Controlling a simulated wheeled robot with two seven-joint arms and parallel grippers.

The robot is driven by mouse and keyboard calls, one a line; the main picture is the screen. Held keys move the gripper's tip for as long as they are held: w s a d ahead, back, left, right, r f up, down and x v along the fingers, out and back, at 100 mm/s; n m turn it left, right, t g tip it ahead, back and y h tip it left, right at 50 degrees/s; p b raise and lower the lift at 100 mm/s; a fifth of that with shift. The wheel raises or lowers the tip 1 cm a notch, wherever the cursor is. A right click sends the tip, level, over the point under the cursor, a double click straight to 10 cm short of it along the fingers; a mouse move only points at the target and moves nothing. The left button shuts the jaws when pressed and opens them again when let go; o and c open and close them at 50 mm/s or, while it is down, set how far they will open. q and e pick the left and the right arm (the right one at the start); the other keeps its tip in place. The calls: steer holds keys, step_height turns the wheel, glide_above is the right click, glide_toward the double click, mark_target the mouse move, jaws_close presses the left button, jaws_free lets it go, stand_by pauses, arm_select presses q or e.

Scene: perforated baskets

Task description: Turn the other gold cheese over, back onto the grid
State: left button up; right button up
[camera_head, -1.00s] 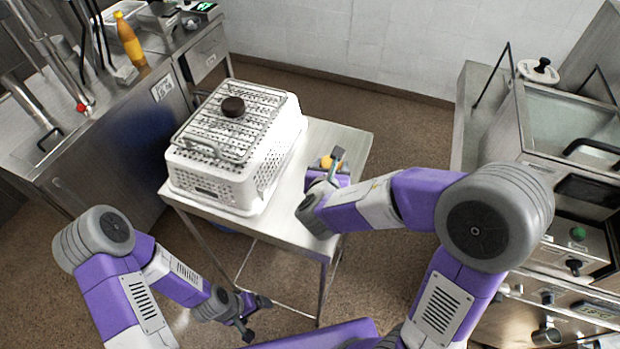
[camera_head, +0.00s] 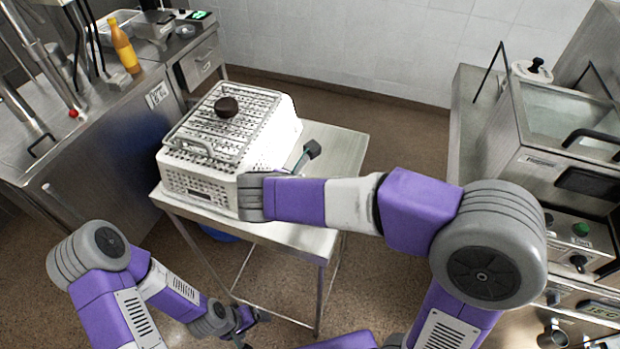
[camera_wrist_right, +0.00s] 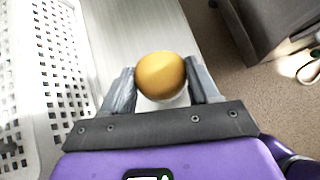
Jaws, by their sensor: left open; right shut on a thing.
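The gold cheese (camera_wrist_right: 160,73) is round and sits between the two fingers of my right gripper (camera_wrist_right: 162,88) in the right wrist view. The gripper is shut on it, beside the perforated basket and over the table. In the head view my right arm hides the cheese and most of that gripper. The metal grid (camera_head: 203,125) lies on top of the white perforated basket (camera_head: 205,187). A dark brown round piece (camera_head: 227,107) rests on the grid. My left gripper (camera_head: 256,325) is open and empty, low in front of the table.
The basket stands on a steel table (camera_head: 345,165), whose right part is bare. A steel counter with an orange bottle (camera_head: 124,47) is at the left. A steel machine (camera_head: 575,125) stands at the right. The grid has free room around the brown piece.

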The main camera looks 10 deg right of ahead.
steer(key=g+y+p, duration=0.1)
steer(key=p, duration=0.1)
steer(key=g+y+p, duration=0.1)
steer(key=p, duration=0.1)
steer(key=r+g+y+p, duration=0.1)
steer(key=p, duration=0.1)
steer(key=shift+w+d, duration=0.3)
steer(key=f+g+y+p, duration=0.2)
steer(key=f+g+y, duration=0.1)
steer(key=shift+w+d+f+p, duration=0.3)
steer(key=shift+d+p, duration=0.05)
steer(key=shift+p, duration=0.05)
steer(key=g+y+p, duration=0.2)
steer(key=p, duration=0.1)
steer(key=shift+w+f, duration=0.1)
steer(key=shift+f, duration=0.3)
steer(key=shift+w+d+f+g+y+p, duration=0.1)
steer(key=shift+f+g+y+p, duration=0.2)
steer(key=shift+g+y+p, duration=0.4)
steer(key=shift+f, duration=0.35)
steer(key=o, duration=1.2)
steer(key=shift+o, duration=0.2)
steer(key=v, duration=0.7)
steer(key=shift+r, duration=0.3)
